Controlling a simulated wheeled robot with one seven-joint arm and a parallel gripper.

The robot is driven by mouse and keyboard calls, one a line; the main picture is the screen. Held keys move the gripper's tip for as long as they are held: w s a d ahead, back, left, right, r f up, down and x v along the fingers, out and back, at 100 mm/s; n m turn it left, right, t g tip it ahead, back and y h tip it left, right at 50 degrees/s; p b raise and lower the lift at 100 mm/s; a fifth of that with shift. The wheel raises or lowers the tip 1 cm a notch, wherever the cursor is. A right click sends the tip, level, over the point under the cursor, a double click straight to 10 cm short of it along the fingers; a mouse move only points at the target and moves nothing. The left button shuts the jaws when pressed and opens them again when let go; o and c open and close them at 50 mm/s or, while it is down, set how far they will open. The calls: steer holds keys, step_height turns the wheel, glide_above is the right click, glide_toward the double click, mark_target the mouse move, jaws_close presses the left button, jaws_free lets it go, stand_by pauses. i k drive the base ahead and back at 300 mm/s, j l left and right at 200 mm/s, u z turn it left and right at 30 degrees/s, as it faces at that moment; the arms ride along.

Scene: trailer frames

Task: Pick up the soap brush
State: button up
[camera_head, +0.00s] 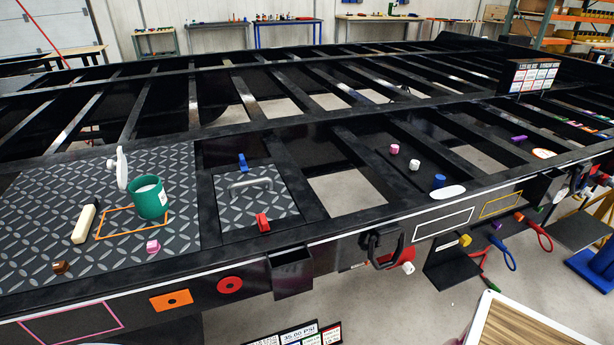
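Two things on the diamond-plate deck at left could be the soap brush, and I cannot tell for sure which it is. One is a cream block with a dark side (84,223), lying flat left of the orange outlined rectangle. The other is a slim white upright object (122,168) with a narrow top, just left of a green cup. The green cup (149,201) has pale contents and stands over the orange outline (113,237). My gripper is not in view.
A pink piece (153,246) and a brown piece (60,267) lie near the deck's front edge. A hatch with a handle (250,188) has blue and red latches. The black trailer frame has open gaps between beams. A wood-topped surface (530,328) stands at lower right.

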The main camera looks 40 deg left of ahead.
mark_target(79, 236)
steer(key=u, duration=2.95)
steer(key=i+j+u, duration=0.1)
steer(key=i+j, duration=0.2)
steer(key=i, duration=0.2)
steer(key=i+j+u, duration=0.1)
steer(key=i+j, duration=0.15)
steer(key=i, duration=0.25)
